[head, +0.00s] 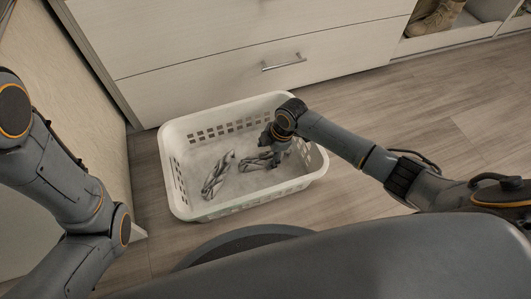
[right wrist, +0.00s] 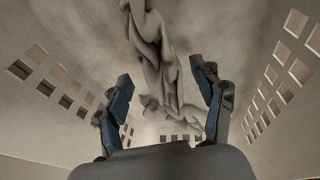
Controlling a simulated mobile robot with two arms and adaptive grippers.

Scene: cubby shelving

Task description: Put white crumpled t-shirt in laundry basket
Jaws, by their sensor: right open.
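The white laundry basket (head: 176,190) stands on the floor, with rectangular holes in its sides. Inside it lies a crumpled whitish-grey cloth (head: 217,175), which looks like the t-shirt. More folded cloth (head: 253,163) lies by my right gripper (head: 268,150); I cannot tell whether it is the same piece. My right gripper reaches down inside the basket. In the right wrist view its fingers (right wrist: 163,80) are apart, with the crumpled cloth (right wrist: 155,55) beyond and between them, apparently not clamped. My left arm shows at the left edge, but its gripper is out of view.
A pale drawer front (head: 220,60) with a metal handle (head: 284,63) stands behind the basket. A pale panel (head: 75,100) rises at left. Tan boots (head: 434,20) sit in a cubby at top right. The wood floor to the right is clear.

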